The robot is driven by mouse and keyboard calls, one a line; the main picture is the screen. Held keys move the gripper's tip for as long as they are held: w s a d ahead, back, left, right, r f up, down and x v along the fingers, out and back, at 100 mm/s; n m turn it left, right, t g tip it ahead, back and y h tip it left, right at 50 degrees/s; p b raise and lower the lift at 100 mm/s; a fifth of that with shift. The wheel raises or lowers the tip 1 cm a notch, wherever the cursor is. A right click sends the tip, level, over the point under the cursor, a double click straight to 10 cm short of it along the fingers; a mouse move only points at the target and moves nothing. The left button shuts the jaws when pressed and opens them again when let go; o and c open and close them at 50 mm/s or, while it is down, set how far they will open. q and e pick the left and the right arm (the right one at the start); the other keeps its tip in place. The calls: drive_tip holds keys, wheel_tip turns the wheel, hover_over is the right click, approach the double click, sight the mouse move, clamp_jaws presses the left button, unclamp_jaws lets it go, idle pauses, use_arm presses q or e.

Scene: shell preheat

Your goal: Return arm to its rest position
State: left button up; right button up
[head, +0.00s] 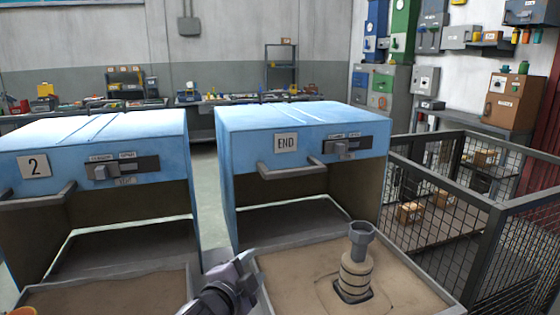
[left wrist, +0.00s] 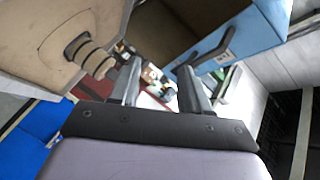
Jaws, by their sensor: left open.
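My left gripper (head: 240,283) shows at the bottom middle of the head view, in front of the gap between the two blue stations. In the left wrist view its two dark fingers (left wrist: 158,88) stand apart with nothing between them. A tan ringed piece with a grey funnel-like top (head: 357,262) stands upright in a square socket on the sandy bed in front of the END station (head: 300,125). It stands to the right of my left gripper, apart from it. The ringed piece also shows at upper left in the left wrist view (left wrist: 88,54). My right gripper is out of view.
A wire-mesh cage (head: 490,240) with cardboard boxes borders the right side. Cluttered benches line the back wall. A narrow floor gap (head: 212,200) separates the stations.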

use_arm(q)
drive_tip(key=s+a+f+n+g+y, duration=0.2)
drive_tip(key=s+a+f+n+g, duration=0.25)
drive_tip(key=s, duration=0.45)
drive_tip(key=s+a+f+n+g+y, duration=0.1)
drive_tip(key=s+a+f+n, duration=0.35)
drive_tip(key=s+f, duration=0.35)
drive_tip(key=s+a+f+n+g+y, duration=0.1)
drive_tip(key=s+a+n+g, duration=0.2)
drive_tip(key=s, duration=0.7)
drive_tip(key=s+a+f+n+g+y, duration=0.1)
drive_tip(key=s+a+n+g, duration=0.1)
drive_tip(key=s+a, duration=0.5)
drive_tip(key=w+d+f+t+h, duration=0.2)
drive_tip(key=w+d+f+t, duration=0.1)
drive_tip(key=d+f+t, duration=0.2)
drive_tip(key=shift+w+f+t, duration=0.35)
drive_tip(key=shift+f+t, duration=0.6)
drive_tip(key=shift+f, duration=0.9)
drive_tip(key=shift+a, duration=0.1)
